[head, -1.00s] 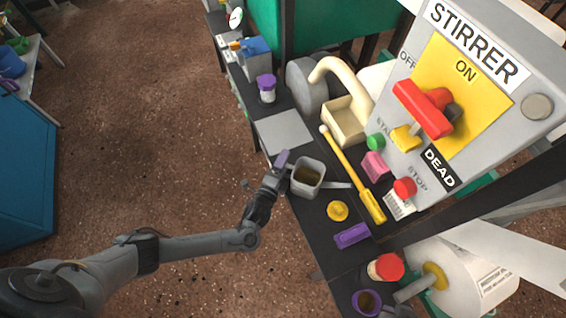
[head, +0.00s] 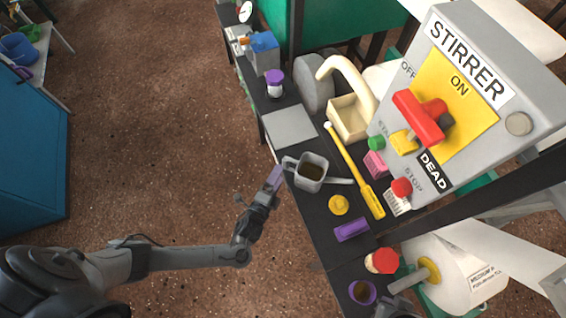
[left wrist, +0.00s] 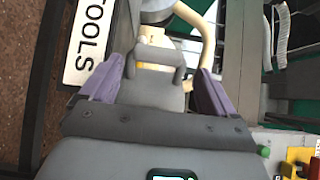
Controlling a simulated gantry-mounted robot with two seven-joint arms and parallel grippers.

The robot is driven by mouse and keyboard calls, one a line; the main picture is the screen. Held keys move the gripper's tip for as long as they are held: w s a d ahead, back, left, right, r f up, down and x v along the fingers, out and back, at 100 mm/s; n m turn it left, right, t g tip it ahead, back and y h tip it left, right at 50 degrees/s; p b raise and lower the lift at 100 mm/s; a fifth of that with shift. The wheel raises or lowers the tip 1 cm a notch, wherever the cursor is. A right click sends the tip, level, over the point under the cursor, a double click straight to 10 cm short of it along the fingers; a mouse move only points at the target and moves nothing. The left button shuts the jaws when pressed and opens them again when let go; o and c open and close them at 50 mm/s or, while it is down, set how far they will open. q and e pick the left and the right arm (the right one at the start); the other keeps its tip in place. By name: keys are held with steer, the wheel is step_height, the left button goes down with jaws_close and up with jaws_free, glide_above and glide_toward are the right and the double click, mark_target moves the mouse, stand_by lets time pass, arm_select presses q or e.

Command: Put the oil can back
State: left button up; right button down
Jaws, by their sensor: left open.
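The oil can (head: 311,173) is a grey, open-topped can with dark liquid inside. In the head view it stands on the dark bench, with its handle to the left and a long thin spout to the right. My left gripper (head: 277,177) is open just left of the handle, with a small gap visible between them. In the left wrist view my two purple fingers (left wrist: 157,92) are spread apart, with grey shapes between and beyond them. A grey form at the head view's bottom edge may be my right gripper (head: 396,308); its fingers cannot be made out.
A grey square plate (head: 290,127) lies behind the can. A yellow tool (head: 353,168), a yellow knob (head: 339,205) and a purple block (head: 351,229) lie right and front. The stirrer box (head: 455,100) stands at right. A TOOLS sign (left wrist: 90,40) shows in the wrist view.

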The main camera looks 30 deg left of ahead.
arm_select(q)
steer(key=s+d+r+n+g+h, duration=0.2)
steer(key=s+d+n+g, duration=0.45)
steer(key=n+g, duration=0.35)
steer(key=s+a+r+n+g, duration=0.4)
steer(key=s+a+r, duration=0.3)
steer(key=s+r, duration=0.3)
steer(key=shift+s+a+n+y+p, duration=0.35)
steer(key=shift+s+n, duration=0.25)
steer(key=shift+s, duration=0.2)
steer(key=shift+d+r, duration=0.1)
